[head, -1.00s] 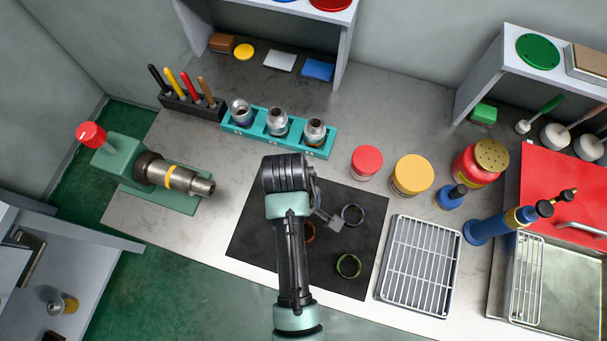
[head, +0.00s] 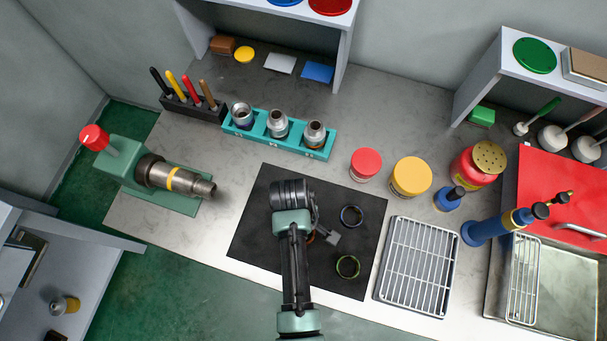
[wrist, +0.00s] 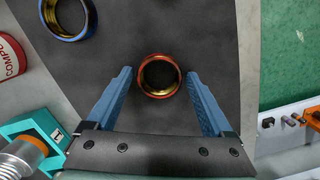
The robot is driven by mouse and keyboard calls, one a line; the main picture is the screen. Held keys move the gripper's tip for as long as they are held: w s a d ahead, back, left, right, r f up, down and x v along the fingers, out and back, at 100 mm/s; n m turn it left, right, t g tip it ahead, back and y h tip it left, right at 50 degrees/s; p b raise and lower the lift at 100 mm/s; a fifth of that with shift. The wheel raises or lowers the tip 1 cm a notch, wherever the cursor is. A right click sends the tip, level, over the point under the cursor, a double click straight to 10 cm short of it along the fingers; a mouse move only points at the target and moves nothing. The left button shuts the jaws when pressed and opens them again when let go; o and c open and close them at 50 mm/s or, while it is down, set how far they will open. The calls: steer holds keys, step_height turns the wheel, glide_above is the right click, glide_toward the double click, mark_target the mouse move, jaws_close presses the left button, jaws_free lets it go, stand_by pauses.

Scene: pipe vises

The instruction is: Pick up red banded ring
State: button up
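The red banded ring (wrist: 159,76) lies flat on the black mat (wrist: 205,30). In the wrist view it sits between the fingertips, apart from both fingers. My gripper (wrist: 157,73) is open and empty above the mat, with its two blue fingers on either side of the ring. In the head view my arm covers most of the ring, and only a sliver of its orange-red edge (head: 311,238) shows. My gripper (head: 333,238) shows there only in part, beside my wrist. How high the fingertips are above the mat is hard to tell.
A blue banded ring (head: 351,216) and a green banded ring (head: 347,266) lie on the mat to the right. A wire rack (head: 419,265) stands right of the mat. A teal holder (head: 277,134) with fittings and a red-lidded jar (head: 365,164) stand behind.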

steer(key=c, duration=1.2)
steer(key=shift+r, duration=0.1)
